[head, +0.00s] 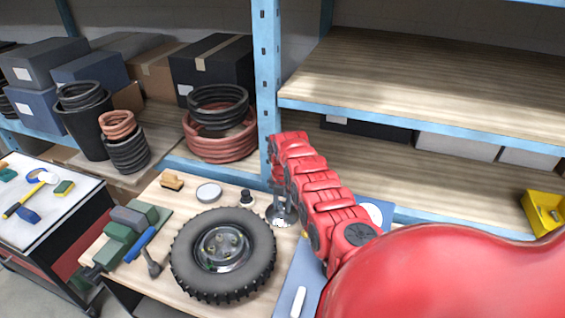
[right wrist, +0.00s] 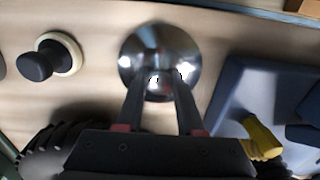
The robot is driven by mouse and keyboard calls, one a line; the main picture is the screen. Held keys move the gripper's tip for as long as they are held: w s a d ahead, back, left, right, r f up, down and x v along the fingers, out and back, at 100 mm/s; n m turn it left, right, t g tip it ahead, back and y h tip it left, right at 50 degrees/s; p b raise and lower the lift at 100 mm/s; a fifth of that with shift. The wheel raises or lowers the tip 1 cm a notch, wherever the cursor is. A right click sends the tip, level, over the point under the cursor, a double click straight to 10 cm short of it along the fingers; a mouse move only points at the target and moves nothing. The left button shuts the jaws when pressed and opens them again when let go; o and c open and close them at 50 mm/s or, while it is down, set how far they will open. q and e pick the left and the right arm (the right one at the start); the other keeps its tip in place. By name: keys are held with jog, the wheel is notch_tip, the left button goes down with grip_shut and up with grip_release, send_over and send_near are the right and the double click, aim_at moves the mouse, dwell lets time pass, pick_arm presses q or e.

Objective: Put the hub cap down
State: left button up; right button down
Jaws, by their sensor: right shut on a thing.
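The hub cap (head: 279,217) is a shiny round metal disc. It is at the tip of my right gripper (head: 281,196), over the wooden table top to the right of the black tire (head: 188,258). In the right wrist view the hub cap (right wrist: 157,50) lies beyond the two dark fingers (right wrist: 161,88), which are shut on its near middle part. I cannot tell whether its underside touches the table. My left gripper is not in view.
A small black knob on a pale ring (head: 246,197), a grey-lidded round tin (head: 208,192) and a brush (head: 171,181) stand behind the tire. A blue-grey tray (head: 298,275) lies to the right. Blue-framed shelves (head: 268,90) rise behind.

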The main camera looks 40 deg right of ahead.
aim_at(282, 204)
jog(key=shift+f, duration=0.1)
jog(key=c, duration=0.5)
grip_release()
jog(key=shift+r, duration=0.25)
jog(key=shift+d+r, duration=0.15)
jog(key=shift+r, duration=0.1)
notch_tip(282, 204, up, 11)
jog(key=b, duration=0.4)
jog(key=shift+r, duration=0.15)
